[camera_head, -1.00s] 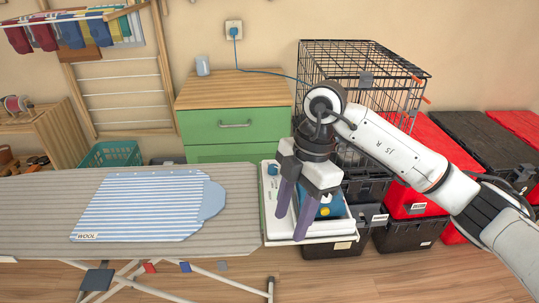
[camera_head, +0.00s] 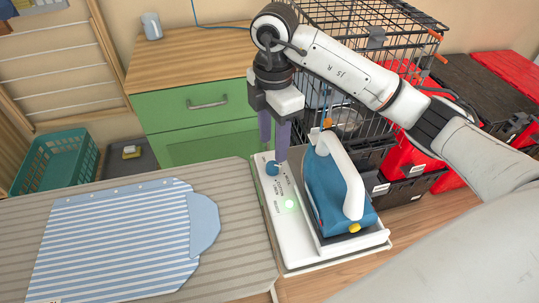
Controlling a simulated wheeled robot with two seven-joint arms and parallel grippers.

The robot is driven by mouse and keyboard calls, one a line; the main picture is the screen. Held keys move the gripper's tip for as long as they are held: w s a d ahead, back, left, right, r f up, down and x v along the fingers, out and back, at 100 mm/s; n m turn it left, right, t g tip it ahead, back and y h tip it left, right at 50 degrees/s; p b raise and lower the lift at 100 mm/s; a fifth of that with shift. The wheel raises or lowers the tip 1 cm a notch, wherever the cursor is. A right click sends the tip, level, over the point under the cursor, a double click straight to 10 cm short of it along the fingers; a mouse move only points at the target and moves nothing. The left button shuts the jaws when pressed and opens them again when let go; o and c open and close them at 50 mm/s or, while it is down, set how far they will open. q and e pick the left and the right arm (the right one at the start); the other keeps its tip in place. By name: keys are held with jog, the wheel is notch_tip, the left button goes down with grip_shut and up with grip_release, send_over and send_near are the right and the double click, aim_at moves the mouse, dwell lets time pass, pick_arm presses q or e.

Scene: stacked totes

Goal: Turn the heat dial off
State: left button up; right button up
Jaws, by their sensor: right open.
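The heat dial (camera_head: 272,168) is a small blue knob at the far left corner of the white iron station (camera_head: 285,222). Printed labels run along the panel in front of it, and a green light (camera_head: 289,204) glows there. My right gripper (camera_head: 274,152) points down with its purple fingers apart, just above or behind the dial. I cannot tell whether a fingertip touches the dial. The blue iron (camera_head: 330,195) with a white handle rests on the station, right of the dial. My left gripper is not in view.
A striped blue shirt (camera_head: 110,240) lies on the ironing board (camera_head: 235,235) at left. A green drawer cabinet (camera_head: 200,110) stands behind. A black wire cage (camera_head: 400,50) and red and black totes (camera_head: 445,182) stand at the right.

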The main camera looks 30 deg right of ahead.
aim_at(273, 165)
notch_tip(273, 165, down, 7)
jog(key=c, duration=1.1)
